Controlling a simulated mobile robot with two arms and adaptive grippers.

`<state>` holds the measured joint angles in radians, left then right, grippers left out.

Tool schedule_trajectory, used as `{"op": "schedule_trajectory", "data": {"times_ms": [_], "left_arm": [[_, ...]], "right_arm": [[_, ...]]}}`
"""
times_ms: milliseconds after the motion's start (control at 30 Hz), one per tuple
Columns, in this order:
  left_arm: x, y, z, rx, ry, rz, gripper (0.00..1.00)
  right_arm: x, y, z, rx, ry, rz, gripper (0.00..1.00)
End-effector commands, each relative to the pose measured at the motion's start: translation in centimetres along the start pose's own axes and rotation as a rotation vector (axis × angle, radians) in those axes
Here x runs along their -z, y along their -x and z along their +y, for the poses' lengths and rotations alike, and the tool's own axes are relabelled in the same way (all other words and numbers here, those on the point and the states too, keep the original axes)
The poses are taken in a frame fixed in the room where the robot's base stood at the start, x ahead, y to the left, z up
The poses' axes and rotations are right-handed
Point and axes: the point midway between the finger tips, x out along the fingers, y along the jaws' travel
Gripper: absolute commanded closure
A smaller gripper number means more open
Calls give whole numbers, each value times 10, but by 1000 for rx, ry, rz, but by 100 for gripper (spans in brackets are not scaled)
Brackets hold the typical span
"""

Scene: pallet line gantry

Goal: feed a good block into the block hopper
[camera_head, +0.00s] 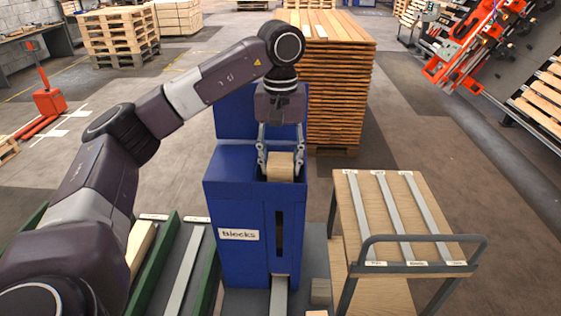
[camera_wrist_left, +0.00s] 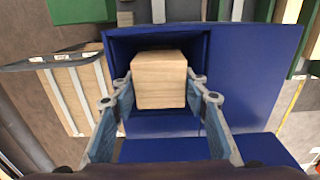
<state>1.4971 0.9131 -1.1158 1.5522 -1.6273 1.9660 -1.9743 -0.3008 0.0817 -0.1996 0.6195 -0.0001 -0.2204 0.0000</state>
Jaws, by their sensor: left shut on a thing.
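The block hopper (camera_head: 232,194) is a tall blue box labelled "Blocks" with an opening in its top. My left gripper (camera_head: 280,165) is shut on a pale wooden block (camera_head: 280,167) at the mouth of that opening. In the left wrist view the block (camera_wrist_left: 159,80) sits between the two fingers of the gripper (camera_wrist_left: 160,98), over the hopper's square opening (camera_wrist_left: 120,48). The top of the block still shows in the head view; its lower part is hidden by the hopper's front wall. My right gripper does not show.
A wooden cart (camera_head: 437,212) with metal strips and a grey handle stands right of the hopper. Green-edged lanes (camera_head: 160,262) lie to the left, one holding a wooden piece (camera_head: 140,245). A tall stack of planks (camera_head: 341,90) stands behind. A small block (camera_head: 320,291) lies near the hopper's foot.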

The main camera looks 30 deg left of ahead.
Motion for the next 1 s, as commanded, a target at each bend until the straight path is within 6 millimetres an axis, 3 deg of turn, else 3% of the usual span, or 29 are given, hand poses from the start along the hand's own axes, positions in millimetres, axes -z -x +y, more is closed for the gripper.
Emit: {"op": "schedule_trajectory", "data": {"times_ms": [1000], "left_arm": [[0,-13,0,0,0,1,84]], "right_arm": [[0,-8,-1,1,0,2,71]]}}
